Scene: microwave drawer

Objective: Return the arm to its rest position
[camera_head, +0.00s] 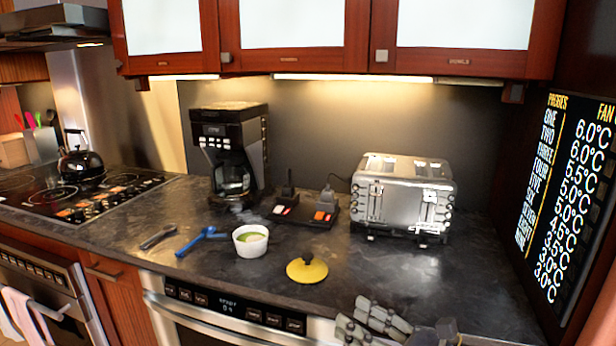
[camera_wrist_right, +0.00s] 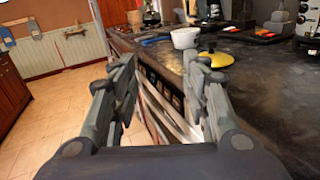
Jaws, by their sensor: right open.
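My right gripper (camera_head: 374,322) shows at the bottom right of the head view, at the counter's front edge. In the right wrist view its two fingers (camera_wrist_right: 165,100) are spread apart with nothing between them. Past them lie the front of the microwave drawer and the tiled floor. The microwave drawer (camera_head: 240,318) sits under the counter with a lit display, and it looks shut. My left gripper is in neither view.
The dark counter (camera_head: 420,275) carries a yellow lid (camera_head: 307,270), a white bowl (camera_head: 250,241), a blue tool (camera_head: 200,240), a coffee maker (camera_head: 232,150) and a toaster (camera_head: 403,192). A stove (camera_head: 80,195) with a kettle (camera_head: 80,160) stands left. Cabinets hang above.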

